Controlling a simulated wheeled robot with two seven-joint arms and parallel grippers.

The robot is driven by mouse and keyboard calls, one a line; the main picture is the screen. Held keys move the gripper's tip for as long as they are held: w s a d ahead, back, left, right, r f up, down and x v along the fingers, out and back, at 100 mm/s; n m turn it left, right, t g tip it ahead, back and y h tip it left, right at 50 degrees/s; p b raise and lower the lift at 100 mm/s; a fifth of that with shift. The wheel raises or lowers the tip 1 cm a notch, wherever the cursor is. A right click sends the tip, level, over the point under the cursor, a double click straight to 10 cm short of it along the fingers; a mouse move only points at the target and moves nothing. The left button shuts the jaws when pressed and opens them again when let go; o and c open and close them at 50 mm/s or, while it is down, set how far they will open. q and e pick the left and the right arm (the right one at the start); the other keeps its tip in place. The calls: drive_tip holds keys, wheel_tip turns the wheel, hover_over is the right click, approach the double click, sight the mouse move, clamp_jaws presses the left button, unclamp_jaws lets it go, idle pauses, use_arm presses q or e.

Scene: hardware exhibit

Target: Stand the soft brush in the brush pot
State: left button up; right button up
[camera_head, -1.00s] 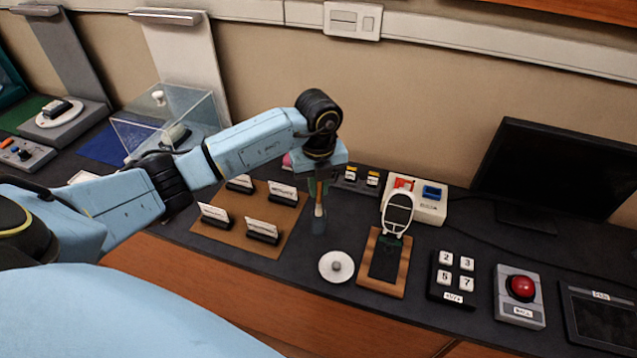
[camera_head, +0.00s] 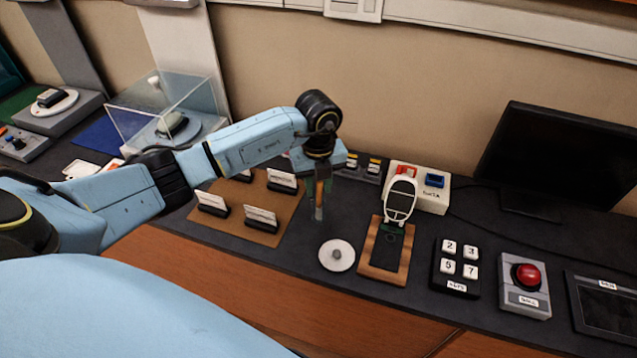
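My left gripper (camera_head: 320,185) points down over the middle of the table. Its fingers are close around the soft brush (camera_head: 319,191), which has an orange-brown handle and hangs upright. Directly below is a small greyish-blue shape that looks like the brush pot (camera_head: 318,213). The brush's lower end overlaps the pot in this view and seems to be at or inside its mouth; how deep it sits I cannot tell. The brush's top is hidden by the gripper. My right gripper is not in view.
A white round disc with a knob (camera_head: 337,255) and a wooden stand (camera_head: 388,254) are just in front. A brown mat (camera_head: 238,200) with several card holders lies to the left. A keypad (camera_head: 457,266), red button box (camera_head: 525,285) and monitor (camera_head: 560,160) are to the right.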

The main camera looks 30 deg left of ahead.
use_arm(q)
drive_tip(key=shift+o, duration=0.9)
wheel_tip(320, 180, up, 13)
drive_tip(key=shift+r, duration=0.2)
idle(0.5)
